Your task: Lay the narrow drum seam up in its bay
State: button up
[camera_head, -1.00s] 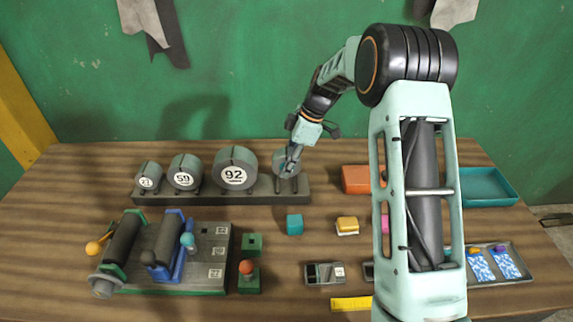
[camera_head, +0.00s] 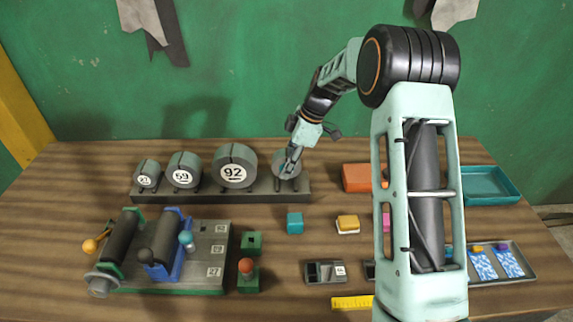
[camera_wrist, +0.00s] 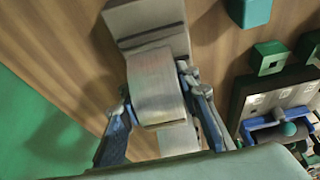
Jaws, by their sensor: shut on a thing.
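A grey rack (camera_head: 205,198) at the back of the table holds several grey drums in a row. My gripper (camera_head: 290,163) is at the rightmost drum (camera_head: 282,160), shut on it, with the drum at its bay on the rack. In the wrist view this drum (camera_wrist: 156,85) sits between my two blue fingers (camera_wrist: 158,92), with rack surface (camera_wrist: 150,17) beyond it. Its face is partly hidden by my gripper, and I can make out no seam on it. I cannot tell whether it rests on the rack or is slightly raised.
Drums marked 92 (camera_head: 235,167), 59 (camera_head: 184,170) and 21 (camera_head: 147,174) stand to the left; 92 shows a dark line on top. A roller fixture (camera_head: 205,255) sits front left. A teal block (camera_head: 295,222), yellow block (camera_head: 348,223) and orange box (camera_head: 356,178) lie nearby.

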jog(key=shift+f, duration=0.3)
dwell(0.4)
jog(key=shift+f+b, duration=0.75)
jog(key=shift+b, duration=0.15)
jog(key=o, duration=1.4)
jog(key=shift+c, duration=0.2)
jog(key=v, duration=1.2)
